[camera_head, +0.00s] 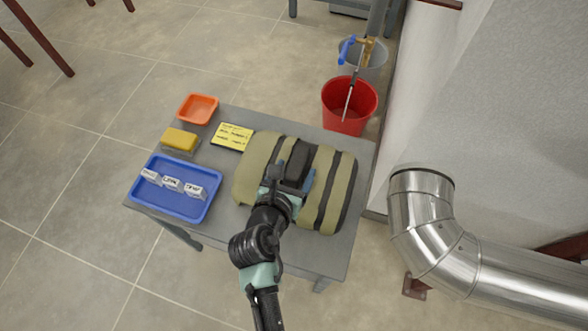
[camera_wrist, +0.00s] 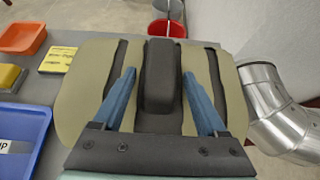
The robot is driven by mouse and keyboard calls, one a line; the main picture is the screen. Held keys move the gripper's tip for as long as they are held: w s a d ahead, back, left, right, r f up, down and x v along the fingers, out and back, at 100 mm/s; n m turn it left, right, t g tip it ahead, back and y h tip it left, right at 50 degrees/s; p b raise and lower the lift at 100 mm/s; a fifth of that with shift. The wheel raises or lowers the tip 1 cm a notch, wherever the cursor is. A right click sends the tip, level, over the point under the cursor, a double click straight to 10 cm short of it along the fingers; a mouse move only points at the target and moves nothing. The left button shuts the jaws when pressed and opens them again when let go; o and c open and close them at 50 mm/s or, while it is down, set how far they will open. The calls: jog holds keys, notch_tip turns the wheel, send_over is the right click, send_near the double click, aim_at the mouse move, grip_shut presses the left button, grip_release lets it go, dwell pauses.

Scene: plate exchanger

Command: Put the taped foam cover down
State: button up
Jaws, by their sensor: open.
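The taped foam cover (camera_head: 337,190) is a thick olive-tan block with dark tape bands. It lies on the right half of the grey table, and it also fills the middle of the wrist view (camera_wrist: 85,92). A raised black handle (camera_wrist: 160,75) stands on its top. My gripper (camera_wrist: 160,80) is open over the cover, with one blue finger on each side of the handle. Gaps show between the fingers and the handle. My gripper and arm hide part of the cover in the head view.
A blue tray (camera_head: 168,207) with labelled white blocks, a yellow sponge (camera_head: 180,139), an orange dish (camera_head: 197,108) and a yellow note (camera_head: 233,136) occupy the table's left side. A red bucket (camera_head: 348,122) stands behind the table. A shiny metal duct (camera_head: 432,230) is at the right.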

jog(key=shift+s+r, duration=0.15)
jog(key=shift+r, duration=0.05)
jog(key=p+v, duration=0.3)
jog(key=v, duration=0.9)
jog(key=w+r+m+t+y, duration=0.1)
jog(key=w+r+m+t, duration=0.1)
jog(key=w+r+m, duration=0.5)
jog(key=w+a+r+m+t, duration=0.1)
jog(key=w+r+m+t, duration=0.2)
jog(key=r, duration=0.9)
jog(key=w+r+m+t+y, duration=0.1)
jog(key=w+r+m+t, duration=0.15)
jog(key=r+m, duration=0.55)
jog(key=s+d+r+m+t, duration=0.1)
jog(key=s+r+m+t, duration=0.2)
jog(key=r, duration=0.8)
jog(key=s+d+r+m+t+y, duration=0.1)
jog(key=s+r+m+t, duration=0.1)
jog(key=r+m, duration=0.4)
jog(key=s+d+r+m+t, duration=0.2)
jog(key=s+r+m+t, duration=0.1)
jog(key=r, duration=1.3)
jog(key=shift+s+m+t+y, duration=0.35)
jog(key=shift+s+m, duration=0.5)
jog(key=shift+m, duration=0.35)
jog(key=shift+r, duration=0.15)
